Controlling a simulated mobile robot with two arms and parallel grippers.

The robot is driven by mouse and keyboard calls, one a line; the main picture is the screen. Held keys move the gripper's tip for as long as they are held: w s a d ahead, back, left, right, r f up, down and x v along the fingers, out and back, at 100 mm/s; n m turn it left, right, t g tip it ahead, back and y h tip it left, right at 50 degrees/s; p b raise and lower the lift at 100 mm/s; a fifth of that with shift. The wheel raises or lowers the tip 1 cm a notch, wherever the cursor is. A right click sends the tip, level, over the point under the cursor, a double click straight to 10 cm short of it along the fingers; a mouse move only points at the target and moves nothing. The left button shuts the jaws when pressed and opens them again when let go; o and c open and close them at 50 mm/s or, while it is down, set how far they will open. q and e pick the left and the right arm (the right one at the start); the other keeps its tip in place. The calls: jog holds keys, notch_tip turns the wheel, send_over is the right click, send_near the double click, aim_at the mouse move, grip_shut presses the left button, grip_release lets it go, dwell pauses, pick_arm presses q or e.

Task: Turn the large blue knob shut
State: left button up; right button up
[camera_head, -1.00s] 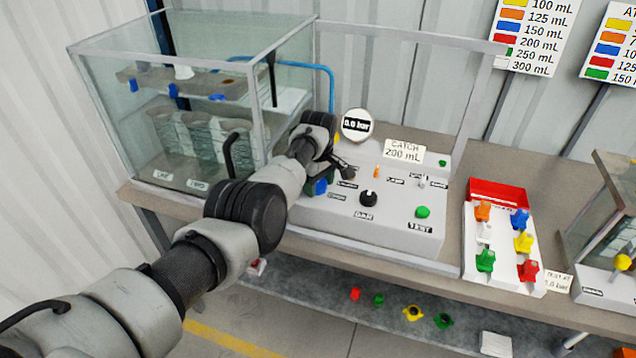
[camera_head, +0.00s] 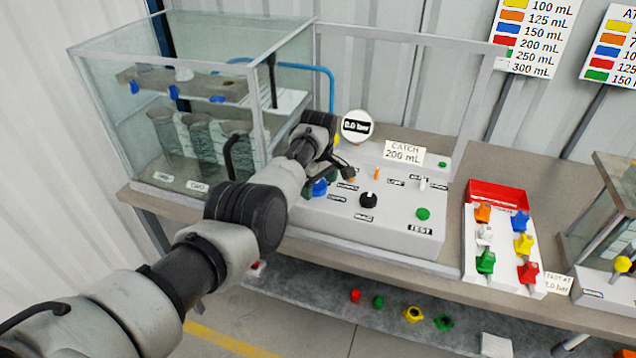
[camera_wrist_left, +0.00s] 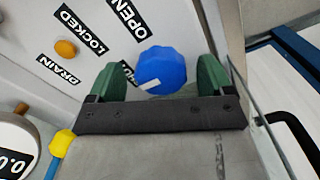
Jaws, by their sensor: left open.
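The large blue knob (camera_head: 319,187) is at the left front of the white control panel (camera_head: 395,222). In the left wrist view the blue knob (camera_wrist_left: 163,66) is faceted, with a white mark at its lower left edge. That mark points toward a partly hidden label beside the left finger. An OPEN label (camera_wrist_left: 127,18) lies above the knob. My left gripper (camera_wrist_left: 160,78) is open, its green fingers on either side of the knob; I cannot tell whether they touch it. In the head view the left gripper (camera_head: 312,184) is partly hidden behind its wrist. My right gripper is out of view.
A glass tank (camera_head: 190,110) stands close left of my left arm. A round gauge (camera_head: 357,127) stands behind the panel. A black knob (camera_head: 369,200) and a green button (camera_head: 423,214) sit to the right.

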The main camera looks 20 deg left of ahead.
aim_at(318, 185)
pick_arm(q)
notch_tip(318, 185, up, 10)
jog(key=shift+r, duration=0.25)
jog(key=shift+f, duration=0.1)
